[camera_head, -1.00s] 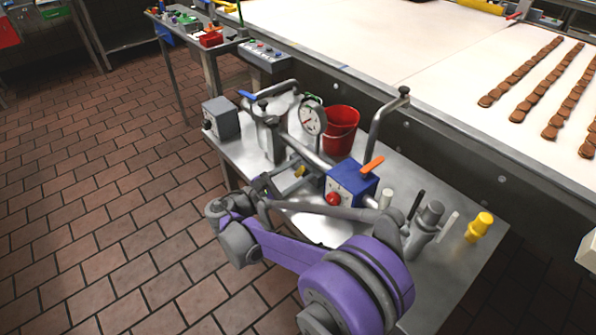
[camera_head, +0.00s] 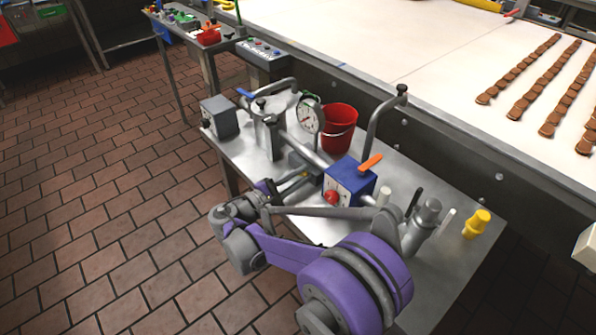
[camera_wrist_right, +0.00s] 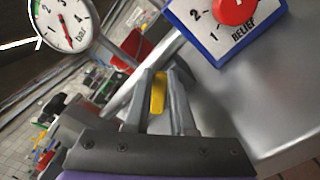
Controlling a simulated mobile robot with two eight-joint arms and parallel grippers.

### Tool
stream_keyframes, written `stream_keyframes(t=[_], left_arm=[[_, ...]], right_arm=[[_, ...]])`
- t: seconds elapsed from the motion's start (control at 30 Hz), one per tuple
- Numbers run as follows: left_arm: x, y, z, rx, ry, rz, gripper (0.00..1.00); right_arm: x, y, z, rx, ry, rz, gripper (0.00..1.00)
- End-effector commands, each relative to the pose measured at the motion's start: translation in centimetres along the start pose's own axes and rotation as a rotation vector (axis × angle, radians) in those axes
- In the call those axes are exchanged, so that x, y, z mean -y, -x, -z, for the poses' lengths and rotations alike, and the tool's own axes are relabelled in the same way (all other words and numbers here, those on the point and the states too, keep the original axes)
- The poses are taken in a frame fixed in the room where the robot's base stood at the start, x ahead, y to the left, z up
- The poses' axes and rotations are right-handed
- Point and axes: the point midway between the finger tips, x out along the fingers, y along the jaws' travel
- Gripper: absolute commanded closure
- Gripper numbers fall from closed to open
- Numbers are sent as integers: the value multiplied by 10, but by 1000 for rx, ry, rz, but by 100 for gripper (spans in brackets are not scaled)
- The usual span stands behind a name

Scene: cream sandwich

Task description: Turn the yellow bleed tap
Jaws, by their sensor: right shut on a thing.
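The yellow bleed tap (camera_wrist_right: 158,93) is a small yellow lever below the pipework, seen between the fingers in the right wrist view. In the head view only a little of its yellow shows, at the fingers. My right gripper (camera_wrist_right: 160,88) is shut on the tap, one finger on each side of it; it also shows in the head view (camera_head: 299,179), reaching in from the table's near edge. The fingers hide part of the tap. My left gripper is in neither view.
A blue relief box (camera_head: 350,181) with a red knob (camera_head: 331,198) and orange lever (camera_head: 370,162) stands right of the gripper. A pressure gauge (camera_head: 310,117), red bucket (camera_head: 339,128) and grey box (camera_head: 219,116) stand behind. A yellow fitting (camera_head: 477,223) stands at the right.

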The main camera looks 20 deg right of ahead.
Motion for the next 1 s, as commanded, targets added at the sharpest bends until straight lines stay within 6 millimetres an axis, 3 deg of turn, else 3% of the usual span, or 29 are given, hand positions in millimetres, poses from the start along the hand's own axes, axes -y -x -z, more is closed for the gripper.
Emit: stream_keyframes(t=[0.4, 0.43, 0.6, 0.87, 1.0], left_arm=[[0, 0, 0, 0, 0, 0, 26], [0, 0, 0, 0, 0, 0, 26], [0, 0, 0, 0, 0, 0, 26], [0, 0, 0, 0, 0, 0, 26], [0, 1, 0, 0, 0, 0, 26]], right_arm=[[3, 0, 0, -1, -68, 1, 100], [3, 0, 0, -1, -68, 1, 74], [3, 0, 0, -1, -67, 1, 48], [3, 1, 0, -1, -66, 0, 48], [3, 11, 1, -2, -66, 0, 48]])
